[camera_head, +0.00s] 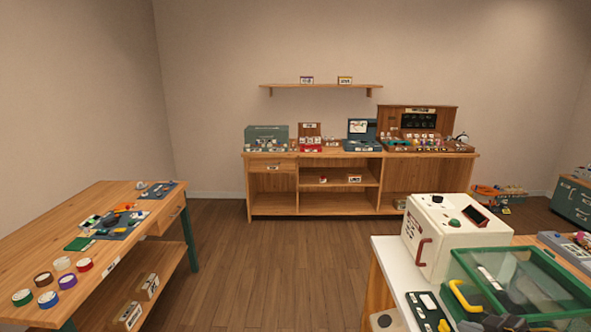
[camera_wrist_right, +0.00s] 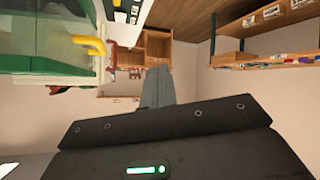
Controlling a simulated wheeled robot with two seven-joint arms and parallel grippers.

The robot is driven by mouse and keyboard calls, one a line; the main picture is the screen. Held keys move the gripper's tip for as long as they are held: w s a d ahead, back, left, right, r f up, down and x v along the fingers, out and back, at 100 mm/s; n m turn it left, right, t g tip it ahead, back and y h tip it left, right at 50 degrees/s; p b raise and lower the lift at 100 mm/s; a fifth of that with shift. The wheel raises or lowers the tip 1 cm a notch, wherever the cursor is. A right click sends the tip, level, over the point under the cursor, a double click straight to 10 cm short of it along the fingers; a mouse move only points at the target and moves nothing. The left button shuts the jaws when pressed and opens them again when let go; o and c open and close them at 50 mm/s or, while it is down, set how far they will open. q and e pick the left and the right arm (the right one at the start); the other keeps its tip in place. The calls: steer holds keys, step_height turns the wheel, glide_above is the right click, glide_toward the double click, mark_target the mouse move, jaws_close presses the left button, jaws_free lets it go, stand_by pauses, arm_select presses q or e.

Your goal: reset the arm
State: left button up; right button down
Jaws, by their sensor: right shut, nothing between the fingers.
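My right gripper shows in the right wrist view as two dark grey fingers (camera_wrist_right: 157,75) lying together, shut with nothing between them. They point away into the room and touch nothing that I can see. In the head view, a dark part at the bottom edge, in front of the green clear-lidded box (camera_head: 520,280), seems to be my right gripper (camera_head: 494,323); it is mostly cut off by the frame. My left gripper is in neither view.
A white machine (camera_head: 440,235) stands behind the green box on the right-hand bench (camera_head: 388,252). A wooden table (camera_head: 120,199) with tape rolls and phone parts is at left. A long cabinet (camera_head: 360,156) stands at the back wall. The floor (camera_head: 280,270) between is clear.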

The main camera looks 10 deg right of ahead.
steer(key=s+a+f+m+g+h, duration=0.15)
steer(key=s+a+f+g, duration=0.25)
steer(key=s+a+f, duration=0.6)
steer(key=s+a+f+m+g, duration=0.25)
steer(key=s+a+f, duration=0.55)
steer(key=s, duration=0.4)
step_height(320, 180, down, 25)
steer(key=s+a+n+g+p, duration=0.1)
steer(key=s+a+g+p, duration=0.1)
steer(key=s+d+f+g+p, duration=0.1)
steer(key=s+d+f, duration=0.2)
steer(key=s+f, duration=0.9)
steer(key=s, duration=0.4)
steer(key=shift+d+f+p, duration=0.2)
steer(key=shift+f+p, duration=0.1)
